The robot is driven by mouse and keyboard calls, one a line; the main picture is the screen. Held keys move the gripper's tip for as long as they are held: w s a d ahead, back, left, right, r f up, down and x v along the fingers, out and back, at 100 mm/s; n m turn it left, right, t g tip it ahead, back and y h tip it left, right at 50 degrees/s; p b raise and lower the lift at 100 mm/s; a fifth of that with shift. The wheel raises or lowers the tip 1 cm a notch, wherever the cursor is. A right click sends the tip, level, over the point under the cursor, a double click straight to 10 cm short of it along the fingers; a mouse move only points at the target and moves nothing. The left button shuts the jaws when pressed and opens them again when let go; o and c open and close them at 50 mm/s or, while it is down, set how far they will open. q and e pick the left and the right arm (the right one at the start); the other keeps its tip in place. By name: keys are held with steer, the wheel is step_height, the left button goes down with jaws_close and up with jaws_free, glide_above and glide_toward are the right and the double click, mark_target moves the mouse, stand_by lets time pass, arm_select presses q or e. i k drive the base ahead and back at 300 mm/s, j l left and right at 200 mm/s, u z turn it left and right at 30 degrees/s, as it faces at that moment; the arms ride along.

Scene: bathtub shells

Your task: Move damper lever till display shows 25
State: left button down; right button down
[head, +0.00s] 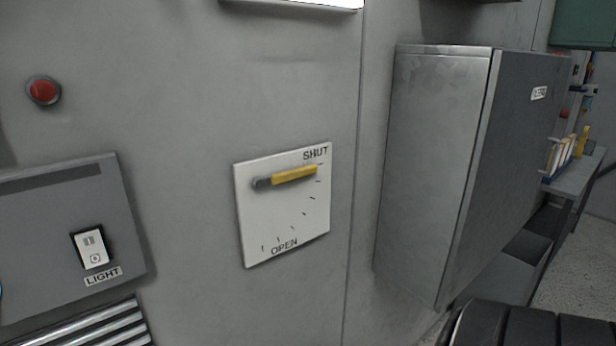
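The damper lever (294,175) is a yellow bar on a dark pivot, mounted on a white dial plate (285,215). It points right and slightly up, its tip just below the word SHUT at the plate's top right. Tick marks curve from there down to the word OPEN at the bottom. A bright white panel edge (300,3) is cut off at the top of the head view; no number can be read on it. Neither gripper is visible.
A grey cabinet (430,160) juts out right of the dial. Left are a light switch (91,248) on a grey box, a red button (43,90) and a slatted vent (90,330). A shelf with binders (562,153) stands far right. The wall before the dial is clear.

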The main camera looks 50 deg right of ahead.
mark_target(259, 183)
steer(key=k+l+z, duration=0.1)
steer(key=z, duration=1.35)
